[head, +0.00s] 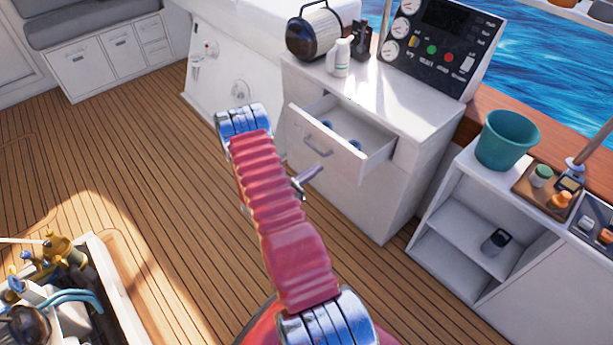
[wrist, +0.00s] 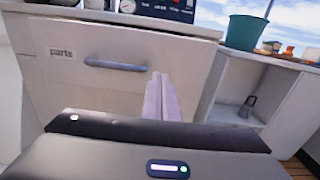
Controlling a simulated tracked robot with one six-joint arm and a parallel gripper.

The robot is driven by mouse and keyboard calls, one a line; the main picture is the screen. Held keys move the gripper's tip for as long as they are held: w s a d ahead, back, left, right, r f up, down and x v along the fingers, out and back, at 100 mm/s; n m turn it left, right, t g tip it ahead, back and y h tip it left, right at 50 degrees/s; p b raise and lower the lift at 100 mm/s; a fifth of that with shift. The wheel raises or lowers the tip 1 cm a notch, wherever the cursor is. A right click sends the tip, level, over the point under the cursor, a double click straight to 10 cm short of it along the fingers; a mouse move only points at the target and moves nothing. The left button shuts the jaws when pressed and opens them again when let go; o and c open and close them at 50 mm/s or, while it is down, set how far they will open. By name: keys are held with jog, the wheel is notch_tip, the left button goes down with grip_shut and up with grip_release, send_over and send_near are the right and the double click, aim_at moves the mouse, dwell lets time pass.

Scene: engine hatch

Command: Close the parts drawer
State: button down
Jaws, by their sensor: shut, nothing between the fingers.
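The parts drawer (head: 345,161) is in the upper part of the white cabinet and stands open, pulled out from the cabinet face. Blue round items lie inside it. In the wrist view its white front (wrist: 65,75) bears a "parts" label and a grey bar handle (wrist: 116,64). My gripper (wrist: 158,77) is shut and empty, its fingertips in front of the drawer front, to the right of the handle. In the head view the gripper (head: 313,173) shows beside my red arm, just below the drawer front. I cannot tell whether it touches the drawer.
The cabinet top (head: 375,100) carries a black-and-white cylinder (head: 314,32), a white bottle (head: 338,58) and a gauge panel (head: 440,45). A green bucket (head: 506,140) stands on the shelf unit at right. An open engine hatch (head: 50,290) lies at lower left. The wooden deck between is clear.

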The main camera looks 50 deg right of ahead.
aim_at(337, 155)
jog(key=x, duration=0.7)
jog(key=shift+d, duration=0.4)
